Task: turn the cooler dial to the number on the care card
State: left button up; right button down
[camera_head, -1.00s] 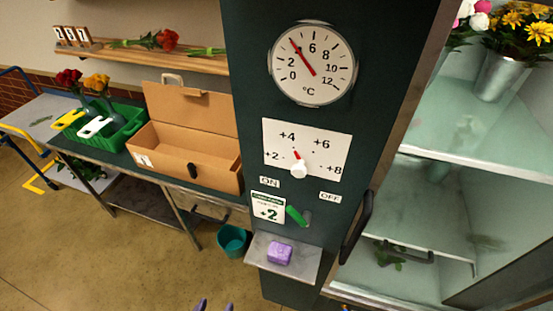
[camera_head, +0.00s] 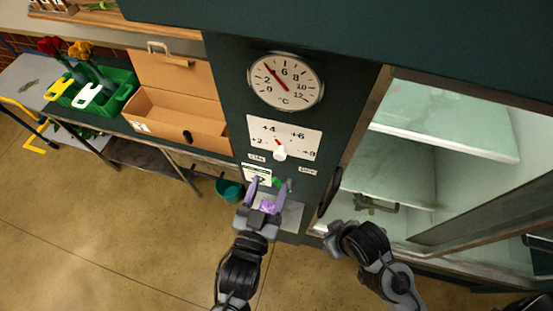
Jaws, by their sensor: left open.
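The white dial plate (camera_head: 295,132) is on the dark green cooler post, marked +2, +4, +6 and +8. Its white knob (camera_head: 280,154) has a red pointer aimed up and slightly left, on the +4 side. The care card (camera_head: 250,177) is below left, partly covered by a gripper finger; its number read +2 earlier. My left gripper (camera_head: 267,184), with purple fingers, is open below the knob and apart from it. My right gripper (camera_head: 338,236) is lower right, near the cooler's open front; its fingers are not clear.
A round gauge (camera_head: 286,81) is above the dial. A dark door handle (camera_head: 329,193) stands out at right.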

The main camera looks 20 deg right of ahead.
aim_at(279, 158)
pick_arm(q)
jog(key=shift+p+x, duration=0.6)
jog(key=shift+x, duration=2.95)
jog(key=shift+c, duration=0.2)
jog(key=c, duration=1)
